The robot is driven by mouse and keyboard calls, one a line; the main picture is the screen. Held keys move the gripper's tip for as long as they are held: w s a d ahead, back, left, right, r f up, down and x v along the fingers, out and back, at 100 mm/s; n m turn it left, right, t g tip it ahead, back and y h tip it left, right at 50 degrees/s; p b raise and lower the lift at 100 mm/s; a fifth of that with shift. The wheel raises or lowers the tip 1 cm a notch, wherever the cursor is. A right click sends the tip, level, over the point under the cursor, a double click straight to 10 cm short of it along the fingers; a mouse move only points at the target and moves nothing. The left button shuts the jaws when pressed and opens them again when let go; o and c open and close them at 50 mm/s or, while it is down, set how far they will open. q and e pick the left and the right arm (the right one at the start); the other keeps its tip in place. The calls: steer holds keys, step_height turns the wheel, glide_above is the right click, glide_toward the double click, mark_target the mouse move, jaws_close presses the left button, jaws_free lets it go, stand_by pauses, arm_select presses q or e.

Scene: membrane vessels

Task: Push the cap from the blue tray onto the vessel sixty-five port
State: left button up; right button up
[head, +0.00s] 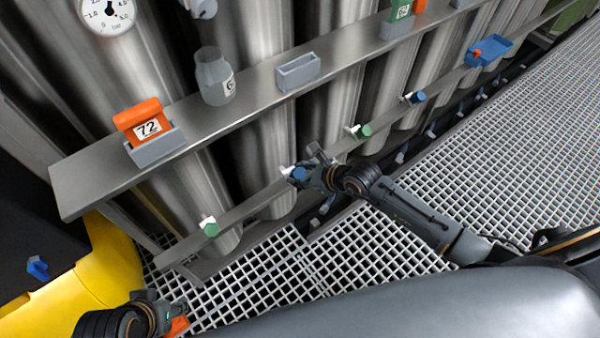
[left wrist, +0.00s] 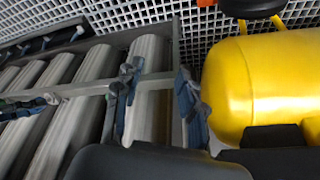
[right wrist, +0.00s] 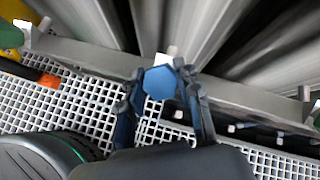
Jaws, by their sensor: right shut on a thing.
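My right gripper (head: 306,170) is at the lower rail, shut on a blue cap (head: 299,173). In the right wrist view the hexagonal blue cap (right wrist: 160,82) sits between the fingertips, in front of a white port (right wrist: 161,60); I cannot tell whether it is seated on it. The blue tray (head: 496,48) is on the rail at upper right, with a small orange-red thing in it. No number sixty-five is readable on the steel vessels. My left gripper (left wrist: 155,95) has its fingers apart and nothing between them; in the head view it is low at left (head: 165,314).
Other ports carry green caps (head: 210,229) (head: 364,130) and a blue cap (head: 416,97). The upper shelf (head: 105,178) bears an orange block marked 72 (head: 143,120), a grey jar (head: 213,80) and an empty grey holder (head: 298,72). A yellow tank (left wrist: 250,85) stands beside my left gripper. White grating covers the floor.

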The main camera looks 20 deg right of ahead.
arm_select(q)
steer(key=shift+w+d+f+t+b, duration=0.2)
steer(key=shift+w+f+t+b, duration=0.2)
steer(key=shift+w+f+b, duration=0.25)
arm_select(e)
steer(key=shift+w+a+f, duration=0.2)
steer(key=shift+w+f, duration=0.25)
steer(key=shift+f, duration=0.35)
steer(key=o, duration=1.1)
arm_select(q)
steer(key=shift+r, duration=0.1)
arm_select(e)
steer(key=shift+o, duration=0.2)
